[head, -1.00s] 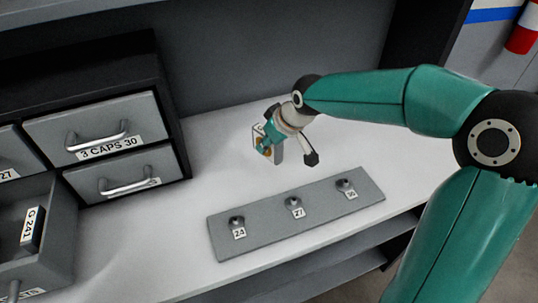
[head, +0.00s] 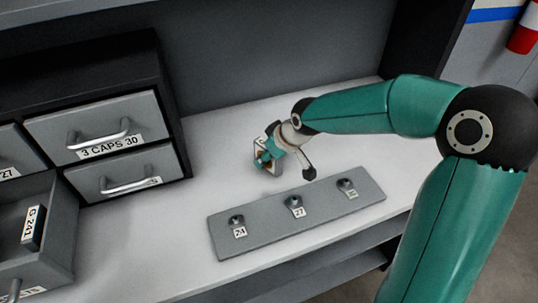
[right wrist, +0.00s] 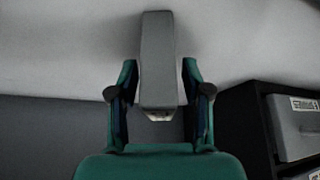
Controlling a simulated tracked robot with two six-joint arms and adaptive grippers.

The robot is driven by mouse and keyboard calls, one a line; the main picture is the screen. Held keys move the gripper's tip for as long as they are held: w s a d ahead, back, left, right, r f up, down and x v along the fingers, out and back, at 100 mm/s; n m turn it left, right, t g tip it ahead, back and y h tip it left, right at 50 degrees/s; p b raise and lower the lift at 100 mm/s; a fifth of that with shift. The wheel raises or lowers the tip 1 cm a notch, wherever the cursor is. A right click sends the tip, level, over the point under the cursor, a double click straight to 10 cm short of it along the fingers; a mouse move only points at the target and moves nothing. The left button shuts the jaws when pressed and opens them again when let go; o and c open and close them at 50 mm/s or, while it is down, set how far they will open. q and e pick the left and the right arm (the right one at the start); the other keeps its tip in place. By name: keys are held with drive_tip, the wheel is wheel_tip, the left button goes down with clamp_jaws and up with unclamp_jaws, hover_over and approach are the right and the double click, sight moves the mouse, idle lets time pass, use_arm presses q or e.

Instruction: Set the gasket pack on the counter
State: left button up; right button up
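The gasket pack (head: 276,166), a thin grey block with a pale face, is at my right gripper (head: 267,158) over the middle of the white counter (head: 210,165). In the right wrist view the grey block (right wrist: 158,60) lies between the two fingertips of the gripper (right wrist: 159,75), which close on its sides. The fingers hide part of the pack in the head view. I cannot tell whether its lower edge touches the counter. Another pack (head: 34,226), labelled G 241, is in the open drawer (head: 62,240) at the left. My left gripper is not in view.
A grey plate (head: 265,218) with several short pegs, labels 24 and 27 among them, lies in front of the gripper. A drawer cabinet (head: 90,70) stands at the left. The counter is bare between cabinet and gripper, and a back wall (head: 270,60) rises behind.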

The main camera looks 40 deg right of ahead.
drive_tip(key=a+v, duration=0.1)
drive_tip(key=v, duration=1.1)
drive_tip(key=shift+d, duration=0.45)
